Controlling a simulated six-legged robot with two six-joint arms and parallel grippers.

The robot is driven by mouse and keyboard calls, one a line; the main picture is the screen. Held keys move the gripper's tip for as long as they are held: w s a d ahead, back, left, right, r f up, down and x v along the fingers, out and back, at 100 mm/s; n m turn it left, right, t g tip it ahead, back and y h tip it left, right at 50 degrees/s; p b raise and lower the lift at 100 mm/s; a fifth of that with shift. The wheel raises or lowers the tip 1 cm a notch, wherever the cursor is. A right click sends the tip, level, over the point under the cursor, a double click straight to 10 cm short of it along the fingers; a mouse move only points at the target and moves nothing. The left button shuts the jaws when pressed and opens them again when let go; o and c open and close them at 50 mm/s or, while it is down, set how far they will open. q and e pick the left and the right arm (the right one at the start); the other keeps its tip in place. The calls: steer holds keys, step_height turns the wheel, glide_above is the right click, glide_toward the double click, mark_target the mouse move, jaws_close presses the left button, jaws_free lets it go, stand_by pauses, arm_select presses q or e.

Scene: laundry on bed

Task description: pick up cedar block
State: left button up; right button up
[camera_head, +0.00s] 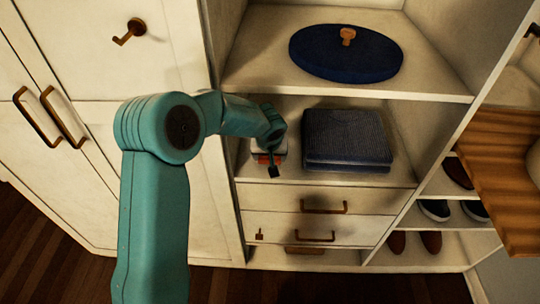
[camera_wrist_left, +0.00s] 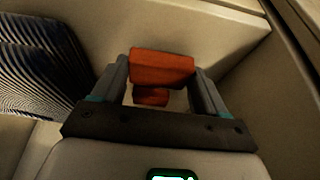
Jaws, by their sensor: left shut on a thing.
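The cedar block (camera_wrist_left: 162,66) is a reddish-orange block between the two fingers of my left gripper (camera_wrist_left: 160,74) in the left wrist view. The fingers are shut on its two sides. A smaller reddish patch (camera_wrist_left: 151,96) shows below it, and I cannot tell if it is part of the same block. In the head view my left gripper (camera_head: 271,166) reaches into the middle shelf at its left side. A bit of red (camera_head: 262,158) shows beside it, mostly hidden by the wrist. I cannot tell whether the block is clear of the shelf. My right gripper is not in view.
Folded dark blue cloth (camera_head: 346,138) lies right of the gripper on the same shelf. A dark blue round item (camera_head: 346,58) with a brown piece on top is on the shelf above. Drawers (camera_head: 323,202) are below; shoes (camera_head: 435,210) stand at right.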

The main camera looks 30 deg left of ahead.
arm_select(q)
steer(key=s+d+b, duration=0.5)
steer(key=s+d, duration=0.3)
steer(key=s, duration=0.6)
steer(key=shift+s+d+b, duration=0.15)
steer(key=shift+d+b, duration=0.15)
steer(key=shift+d, duration=0.1)
